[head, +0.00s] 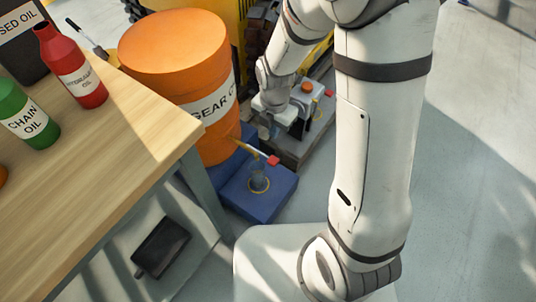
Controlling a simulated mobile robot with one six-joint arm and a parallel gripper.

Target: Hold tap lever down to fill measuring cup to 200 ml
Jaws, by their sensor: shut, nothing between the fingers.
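The orange drum (178,75) labelled "GEAR O…" has a small tap low on its front. The tap's pale lever (262,154) ends in a red tip (273,160) and slants down to the right. A small clear measuring cup (258,171) stands below the tap, within a yellow ring on a blue block (238,195). Its marks and any liquid level are too small to read. My gripper (266,129) is shut and empty, just behind and above the lever, with a gap seeming to show between them. Its fingertips are small and partly unclear.
A wooden bench (110,150) fills the left, holding a red bottle (70,68) and a green bottle (27,115). A black tray (161,248) lies on the floor under it. A grey tracked carrier (310,130) stands behind my gripper. Floor at right is clear.

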